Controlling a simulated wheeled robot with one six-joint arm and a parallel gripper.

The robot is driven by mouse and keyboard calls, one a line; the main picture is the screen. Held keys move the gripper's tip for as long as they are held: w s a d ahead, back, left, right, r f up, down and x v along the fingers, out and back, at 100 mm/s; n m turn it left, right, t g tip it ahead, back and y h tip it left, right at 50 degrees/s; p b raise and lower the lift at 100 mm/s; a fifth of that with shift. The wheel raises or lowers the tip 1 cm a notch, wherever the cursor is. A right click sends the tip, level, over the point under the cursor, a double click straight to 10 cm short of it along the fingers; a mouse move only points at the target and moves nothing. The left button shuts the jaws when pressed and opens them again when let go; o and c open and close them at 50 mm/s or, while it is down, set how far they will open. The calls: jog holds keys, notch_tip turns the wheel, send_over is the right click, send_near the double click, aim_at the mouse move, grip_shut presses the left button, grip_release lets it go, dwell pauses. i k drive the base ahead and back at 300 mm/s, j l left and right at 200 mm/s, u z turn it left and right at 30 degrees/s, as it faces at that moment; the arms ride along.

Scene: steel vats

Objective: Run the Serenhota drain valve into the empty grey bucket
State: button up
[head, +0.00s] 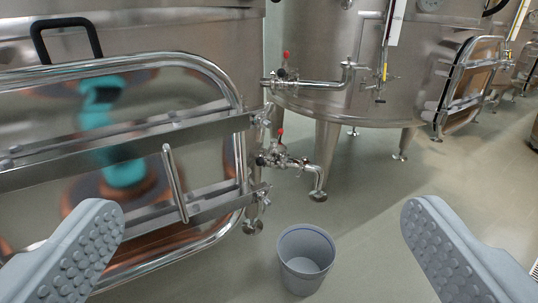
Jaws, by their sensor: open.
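A grey bucket (304,262) stands upright on the floor at the lower middle of the head view. It looks empty. A steel drain valve (277,158) with a red-tipped handle (281,132) sits above and to the left of it. Its curved spout (317,180) points down, above and behind the bucket in the picture. A second valve (287,74) with a red-tipped handle is higher, on a pipe. No Serenhota label is readable. My gripper (262,248) is open, with its two grey padded fingers wide apart and nothing between them.
A large steel vat with a framed, mirror-like door (130,140) fills the left. Another vat (335,100) on legs stands behind, with more vats to the right. The floor (365,215) right of the bucket is clear.

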aim_at(260, 160)
jog(key=i+l, duration=0.45)
jog(key=i+l+z, duration=0.15)
jog(key=i+l, duration=0.25)
jog(key=i, duration=0.15)
jog(key=i+j, duration=0.25)
